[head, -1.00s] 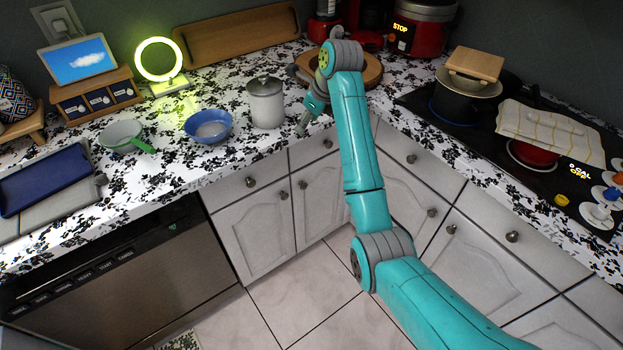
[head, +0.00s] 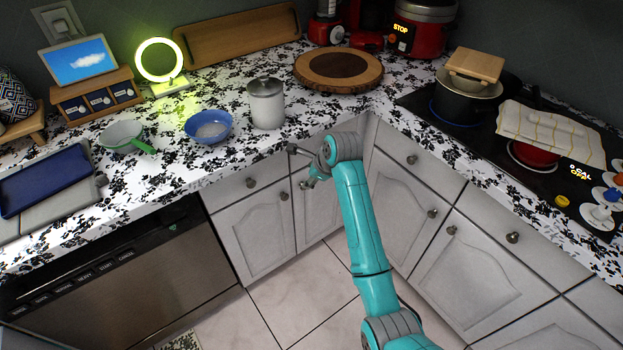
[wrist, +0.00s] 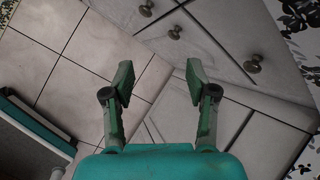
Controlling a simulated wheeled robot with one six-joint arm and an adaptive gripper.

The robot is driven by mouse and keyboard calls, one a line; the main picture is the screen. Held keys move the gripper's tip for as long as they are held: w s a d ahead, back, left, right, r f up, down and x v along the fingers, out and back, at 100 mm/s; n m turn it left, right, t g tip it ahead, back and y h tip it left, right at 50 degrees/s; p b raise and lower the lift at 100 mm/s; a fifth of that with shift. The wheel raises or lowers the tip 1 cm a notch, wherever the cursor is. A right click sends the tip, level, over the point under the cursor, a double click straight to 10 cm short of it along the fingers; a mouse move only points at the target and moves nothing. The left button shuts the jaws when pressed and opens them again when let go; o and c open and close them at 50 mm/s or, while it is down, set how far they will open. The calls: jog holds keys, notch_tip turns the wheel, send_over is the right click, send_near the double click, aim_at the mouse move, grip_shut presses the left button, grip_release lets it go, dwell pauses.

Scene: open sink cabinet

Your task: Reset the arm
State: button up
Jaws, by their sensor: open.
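My teal arm reaches up from the lower right of the head view. Its wrist is bent in front of the corner cabinet doors, just below the counter edge. My gripper (wrist: 157,75) shows in the wrist view with its two green fingers spread apart and nothing between them. Floor tiles and pale cabinet fronts lie beyond the fingers. In the head view the fingers are small and partly hidden by the wrist, so their opening is hard to judge there.
The counter (head: 225,165) holds a white canister (head: 267,108), a blue bowl (head: 208,127), a green-white pan (head: 122,135) and a round wooden board (head: 340,70). A stove with a pot (head: 465,103) is at right. Cabinet knobs (wrist: 253,64) stick out near my gripper.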

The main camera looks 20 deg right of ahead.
jog(key=shift+s+f, duration=0.35)
jog(key=shift+f, duration=0.2)
jog(key=shift+f+n, duration=0.1)
jog(key=shift+n, duration=0.2)
jog(key=s+f+n+t, duration=0.2)
jog(key=s+f+n, duration=0.3)
jog(key=s+f, duration=0.75)
jog(key=s+f+n+t+h, duration=0.1)
jog(key=s+n, duration=0.2)
jog(key=s, duration=0.5)
jog(key=s+f+n+t, duration=0.1)
jog(key=s+f+n, duration=0.1)
jog(key=s, duration=0.6)
jog(key=s+r+n+t+h, duration=0.1)
jog(key=s+r+n, duration=0.2)
jog(key=s, duration=0.5)
jog(key=s+r+n+t, duration=0.1)
jog(key=s+r+n, duration=0.2)
jog(key=s, duration=0.5)
jog(key=s+a+r+n+t, duration=0.1)
jog(key=s+r+n+t, duration=0.1)
jog(key=s+r+n, duration=0.5)
jog(key=s+r, duration=0.5)
jog(key=r, duration=0.2)
jog(key=shift+s+r+n+t, duration=0.25)
jog(key=shift+s+n+t, duration=0.05)
jog(key=shift+s+t, duration=0.1)
